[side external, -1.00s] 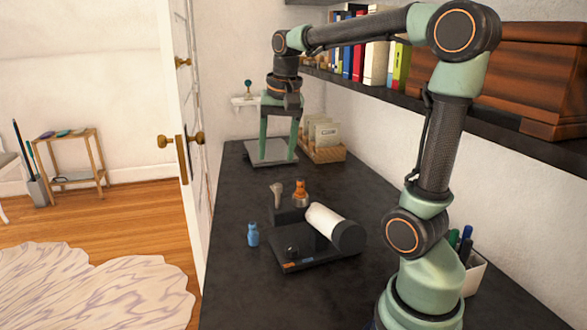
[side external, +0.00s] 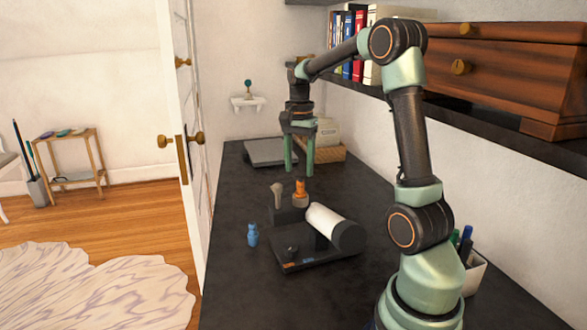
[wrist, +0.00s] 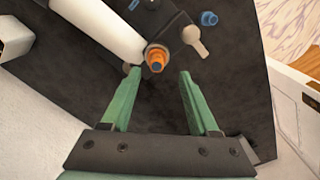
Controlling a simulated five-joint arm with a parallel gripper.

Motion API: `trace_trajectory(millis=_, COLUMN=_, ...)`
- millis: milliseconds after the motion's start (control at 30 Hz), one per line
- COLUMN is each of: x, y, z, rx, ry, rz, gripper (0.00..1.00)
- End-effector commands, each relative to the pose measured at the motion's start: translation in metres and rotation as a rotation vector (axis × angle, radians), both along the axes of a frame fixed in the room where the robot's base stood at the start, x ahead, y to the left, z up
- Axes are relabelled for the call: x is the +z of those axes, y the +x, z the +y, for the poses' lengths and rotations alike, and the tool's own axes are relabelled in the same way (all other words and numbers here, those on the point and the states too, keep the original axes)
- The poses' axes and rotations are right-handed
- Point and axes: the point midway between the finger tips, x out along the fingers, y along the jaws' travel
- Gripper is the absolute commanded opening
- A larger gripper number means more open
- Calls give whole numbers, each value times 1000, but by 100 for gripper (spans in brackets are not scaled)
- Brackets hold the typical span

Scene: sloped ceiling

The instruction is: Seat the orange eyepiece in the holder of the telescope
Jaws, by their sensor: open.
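The orange eyepiece (side external: 300,194) stands upright at a dark block (side external: 289,214), beside a grey peg-like piece (side external: 277,195). It also shows in the wrist view (wrist: 156,61), just beyond the gap between my fingertips. The telescope is a white tube (side external: 325,222) with a black end on a dark base (side external: 318,263). A small black round part (side external: 291,250) sits on that base; I cannot tell if it is the holder. My gripper (side external: 299,168) points down, open and empty, above and slightly behind the eyepiece. It shows open in the wrist view (wrist: 160,74).
A blue piece (side external: 252,235) stands on the dark desk (side external: 232,290) left of the telescope. A grey flat plate (side external: 270,152) and a wooden box of cards (side external: 326,152) are at the back. A pen cup (side external: 472,272) and a shelf (side external: 480,125) are on the right.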

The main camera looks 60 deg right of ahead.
Motion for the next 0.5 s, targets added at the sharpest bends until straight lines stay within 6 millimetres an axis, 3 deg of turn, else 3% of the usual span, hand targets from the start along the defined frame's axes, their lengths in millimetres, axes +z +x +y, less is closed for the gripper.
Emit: trace_trajectory(millis=500, x=-53, y=-5, z=2, rx=1, ry=0, rz=-1, gripper=61)
